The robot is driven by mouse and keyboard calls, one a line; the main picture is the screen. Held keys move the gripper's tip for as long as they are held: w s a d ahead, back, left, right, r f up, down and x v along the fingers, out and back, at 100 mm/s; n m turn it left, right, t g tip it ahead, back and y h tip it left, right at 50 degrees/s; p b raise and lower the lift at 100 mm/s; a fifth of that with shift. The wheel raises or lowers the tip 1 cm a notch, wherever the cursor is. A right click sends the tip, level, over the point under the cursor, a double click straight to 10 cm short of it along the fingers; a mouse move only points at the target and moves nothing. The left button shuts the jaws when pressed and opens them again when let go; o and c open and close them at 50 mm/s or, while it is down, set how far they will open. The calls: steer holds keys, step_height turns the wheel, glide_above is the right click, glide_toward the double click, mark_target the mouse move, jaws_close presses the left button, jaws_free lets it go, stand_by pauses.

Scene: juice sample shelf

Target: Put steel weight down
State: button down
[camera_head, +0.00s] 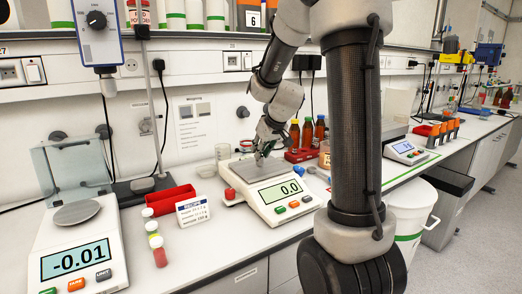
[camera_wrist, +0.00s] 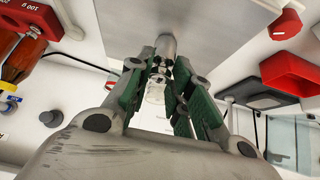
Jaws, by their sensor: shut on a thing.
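My gripper (camera_head: 263,150) is over the middle balance (camera_head: 278,207), close above its grey pan (camera_head: 250,175). The balance display reads 0.0. In the wrist view the green-padded fingers are closed around a small shiny steel weight (camera_wrist: 156,92). The fingers partly hide the weight. In the head view it is too small to make out. The pan also shows in the wrist view (camera_wrist: 225,30), beyond the fingertips. I cannot tell how wide any gap below the weight is.
A second balance (camera_head: 75,245) reading -0.01 stands at the left. A red bin (camera_head: 170,200), capped vials (camera_head: 158,252) and a recipe card (camera_head: 193,211) lie between the balances. Brown bottles (camera_head: 307,132) stand behind at the right. The front counter strip is mostly clear.

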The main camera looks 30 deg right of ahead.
steer(key=shift+f, duration=0.1)
steer(key=c, duration=1.3)
jaws_free()
steer(key=shift+r, duration=0.2)
steer(key=v, duration=1.2)
steer(key=s+a+f+g, duration=0.1)
steer(key=s+a, duration=0.1)
steer(key=s, duration=0.6)
steer(key=s+a+f, duration=0.1)
steer(key=s+a, duration=0.2)
steer(key=s, duration=0.4)
steer(key=s+a+f+g, duration=0.1)
steer(key=s+a, duration=0.1)
steer(key=s, duration=0.6)
steer(key=shift+s+a+f+g, duration=0.15)
steer(key=shift+s+f+g, duration=0.05)
steer(key=shift+s+g, duration=0.15)
